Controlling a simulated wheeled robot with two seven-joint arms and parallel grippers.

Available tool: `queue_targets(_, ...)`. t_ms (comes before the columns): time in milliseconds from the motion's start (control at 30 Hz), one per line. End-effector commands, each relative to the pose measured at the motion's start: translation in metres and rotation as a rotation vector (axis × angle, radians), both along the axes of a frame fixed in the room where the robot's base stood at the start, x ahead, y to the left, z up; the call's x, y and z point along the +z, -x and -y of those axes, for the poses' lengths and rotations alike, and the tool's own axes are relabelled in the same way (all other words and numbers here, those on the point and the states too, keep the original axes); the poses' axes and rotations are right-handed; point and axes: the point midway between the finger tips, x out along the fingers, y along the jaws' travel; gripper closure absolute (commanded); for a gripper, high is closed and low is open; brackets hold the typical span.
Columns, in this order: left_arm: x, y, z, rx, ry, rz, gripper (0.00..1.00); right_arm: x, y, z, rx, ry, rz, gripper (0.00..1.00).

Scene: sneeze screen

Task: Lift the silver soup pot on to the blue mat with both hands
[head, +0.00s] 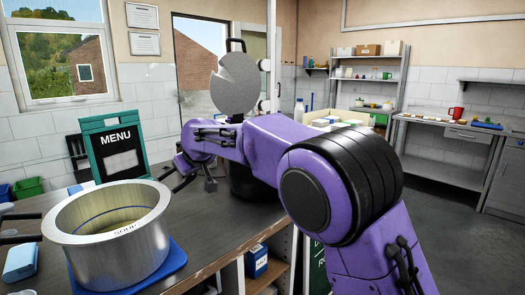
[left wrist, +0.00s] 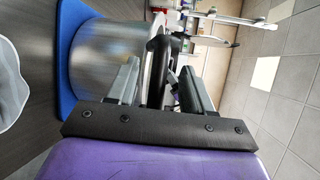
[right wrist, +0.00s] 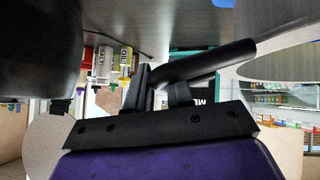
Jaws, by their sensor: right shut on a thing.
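The silver soup pot (head: 112,240), marked SOUP, stands upright over the blue mat (head: 165,275) and appears to rest on it. The blue mat also shows under the pot in the left wrist view (left wrist: 67,70). My left gripper (left wrist: 158,70) is around a black pot handle (left wrist: 155,60), with gaps between fingers and handle, so it looks open. My right gripper (right wrist: 160,82) is shut on the other black handle (right wrist: 215,60). In the head view, one purple arm of mine reaches to the pot's right side; the fingers there are partly hidden.
A green-framed MENU board (head: 115,148) stands behind the pot. A black kettle (head: 248,185) with a raised grey notched lid (head: 234,90) stands to the right, close behind my arm. The dark counter (head: 205,235) is clear in front of the kettle.

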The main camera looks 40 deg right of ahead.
Motion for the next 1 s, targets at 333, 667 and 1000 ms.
queue_targets(333, -0.003, -0.0002, -0.0011, 0.002, -0.003, -0.004, 0.49, -0.0018, 0.0002, 0.0005, 0.0, 0.001, -0.003, 0.49)
queue_targets(667, -0.0068, -0.0003, -0.001, 0.002, -0.002, -0.002, 0.49, -0.0055, 0.0002, 0.001, -0.001, 0.001, -0.002, 0.49)
queue_targets(1000, -0.0068, -0.0002, -0.0015, 0.002, -0.002, -0.002, 0.49, -0.006, 0.0003, 0.001, 0.0, 0.002, -0.002, 0.49)
